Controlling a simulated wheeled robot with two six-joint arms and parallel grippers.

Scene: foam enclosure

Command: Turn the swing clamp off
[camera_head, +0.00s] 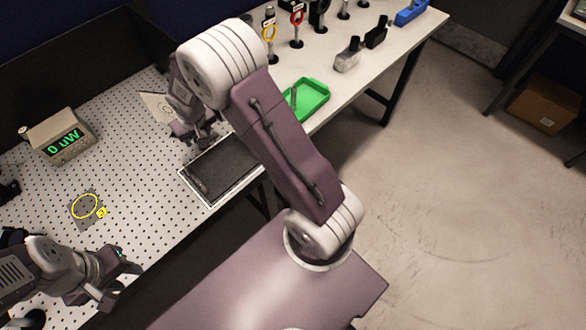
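I cannot make out a swing clamp for certain; my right arm hides part of the table. My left gripper (118,282) is at the lower left over the table's front edge, with its fingers apart and nothing seen between them. My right gripper (195,135) points down over the perforated table, behind a dark shallow tray (182,171). Its fingers are small and partly hidden, so I cannot tell whether it is open or shut. A pale flat piece with a round marking (157,106) lies just left of the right gripper, partly covered by it.
A meter (60,135) reading "0 uW" stands at left on the perforated table. A yellow cable loop (85,207) lies nearer. A green tray (312,98) and post-mounted optics (296,25) are on the white tabletop behind my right arm.

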